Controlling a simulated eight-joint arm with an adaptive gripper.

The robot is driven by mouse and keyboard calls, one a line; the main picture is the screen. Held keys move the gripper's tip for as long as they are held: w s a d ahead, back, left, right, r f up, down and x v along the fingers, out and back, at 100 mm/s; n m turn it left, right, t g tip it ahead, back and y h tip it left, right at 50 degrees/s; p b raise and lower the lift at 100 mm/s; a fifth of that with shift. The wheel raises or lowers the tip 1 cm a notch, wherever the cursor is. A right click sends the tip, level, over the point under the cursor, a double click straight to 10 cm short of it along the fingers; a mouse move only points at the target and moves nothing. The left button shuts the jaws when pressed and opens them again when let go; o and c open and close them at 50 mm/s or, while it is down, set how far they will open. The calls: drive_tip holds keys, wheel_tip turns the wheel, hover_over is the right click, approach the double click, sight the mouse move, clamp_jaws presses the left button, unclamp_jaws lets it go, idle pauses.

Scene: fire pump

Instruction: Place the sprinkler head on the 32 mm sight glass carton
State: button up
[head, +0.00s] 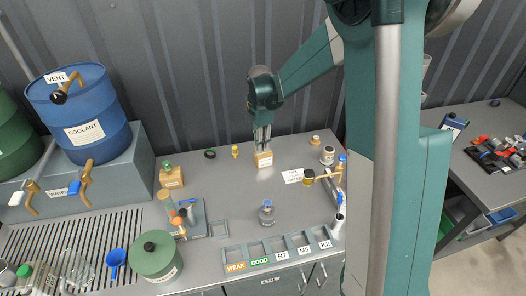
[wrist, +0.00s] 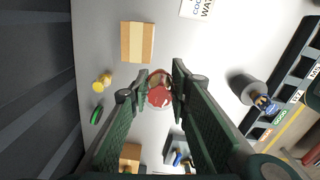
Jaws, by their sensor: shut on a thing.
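My gripper (wrist: 162,92) is shut on a small red and brass piece, seemingly the sprinkler head (wrist: 158,96), held between its fingertips. In the head view my gripper (head: 262,146) points down in the air, and the held piece is too small to make out. A tan carton (head: 264,159) appears just below the fingers there; it shows above the fingertips in the wrist view (wrist: 137,42), apart from them, its top bare. Another tan carton (head: 171,178) stands at left with a green-topped item on it; it also shows in the wrist view (wrist: 130,155). No size label is readable on either.
A yellow fitting (head: 235,151) and a dark ring (head: 210,154) lie left of the nearer carton. A grey bottle (head: 267,213) stands in front, before a labelled tray (head: 281,256). A valve assembly (head: 323,177) is at right. The bench between is mostly clear.

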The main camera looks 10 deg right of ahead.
wheel_tip(320, 180, up, 3)
drive_tip(key=p, duration=0.1)
hover_over(263, 158)
drive_tip(key=w, duration=0.3)
drive_tip(key=shift+d+r, duration=0.2)
drive_tip(key=shift+d, duration=0.25)
drive_tip(key=shift+w+f, duration=0.1)
drive_tip(key=shift+f, duration=3.05)
drive_tip(key=shift+f, duration=0.1)
drive_tip(key=shift+f, duration=1.75)
drive_tip(key=shift+f, duration=0.15)
drive_tip(key=o, duration=0.9)
drive_tip(key=shift+c, duration=0.2)
drive_tip(key=shift+o, duration=0.3)
